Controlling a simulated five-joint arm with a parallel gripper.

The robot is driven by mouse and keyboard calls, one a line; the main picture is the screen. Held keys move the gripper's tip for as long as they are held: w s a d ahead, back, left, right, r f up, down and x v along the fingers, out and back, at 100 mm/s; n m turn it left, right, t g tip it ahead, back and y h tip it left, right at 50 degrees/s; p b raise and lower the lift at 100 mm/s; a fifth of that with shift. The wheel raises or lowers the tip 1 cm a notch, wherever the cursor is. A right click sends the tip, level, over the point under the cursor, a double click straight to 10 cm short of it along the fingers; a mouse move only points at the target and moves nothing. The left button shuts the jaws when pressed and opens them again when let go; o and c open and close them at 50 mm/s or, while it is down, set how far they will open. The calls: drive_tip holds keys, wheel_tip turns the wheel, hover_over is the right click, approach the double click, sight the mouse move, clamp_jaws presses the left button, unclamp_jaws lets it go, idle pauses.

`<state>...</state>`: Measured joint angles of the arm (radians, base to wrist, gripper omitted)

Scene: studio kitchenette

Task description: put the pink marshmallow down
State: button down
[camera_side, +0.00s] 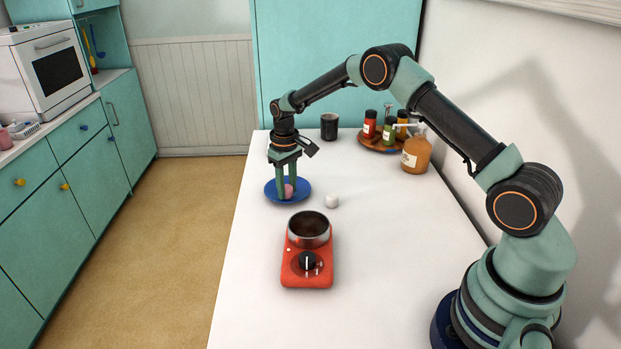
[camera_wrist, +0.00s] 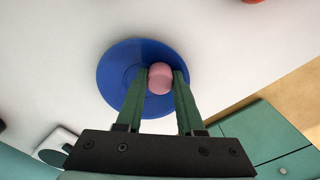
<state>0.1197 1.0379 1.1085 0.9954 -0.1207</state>
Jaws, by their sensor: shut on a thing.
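The pink marshmallow (camera_side: 289,191) is between the two green fingers of my gripper (camera_side: 286,192), over the blue plate (camera_side: 271,195). In the wrist view the pink marshmallow (camera_wrist: 161,78) sits between the fingertips of my gripper (camera_wrist: 161,75), with the blue plate (camera_wrist: 112,75) behind it. My gripper is shut on the marshmallow and points down. I cannot tell whether the marshmallow touches the plate.
A white marshmallow (camera_side: 332,201) lies right of the plate. A red burner (camera_side: 306,275) with a metal pot (camera_side: 309,230) stands in front. A dark cup (camera_side: 329,126), a tray of bottles (camera_side: 376,146) and a brown pump bottle (camera_side: 416,154) stand behind. The front right tabletop is clear.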

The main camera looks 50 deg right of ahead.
drive_tip(key=c, duration=0.5)
unclamp_jaws()
wheel_tip(320, 180, up, 13)
wheel_tip(320, 180, up, 7)
drive_tip(key=t, duration=0.1)
hover_over(287, 187)
drive_tip(key=s+a, duration=0.2)
drive_tip(key=s, duration=0.2)
drive_tip(key=s+a+r+t, duration=0.1)
drive_tip(key=s, duration=0.6)
drive_tip(key=s+a+r+t, duration=0.1)
drive_tip(key=s+a+t, duration=0.1)
drive_tip(key=s, duration=0.5)
drive_tip(key=s+a+r+t, duration=0.1)
drive_tip(key=s, duration=0.6)
drive_tip(key=shift+a+r+t, duration=0.15)
drive_tip(key=shift+a+t, duration=0.05)
drive_tip(key=shift+t, duration=0.1)
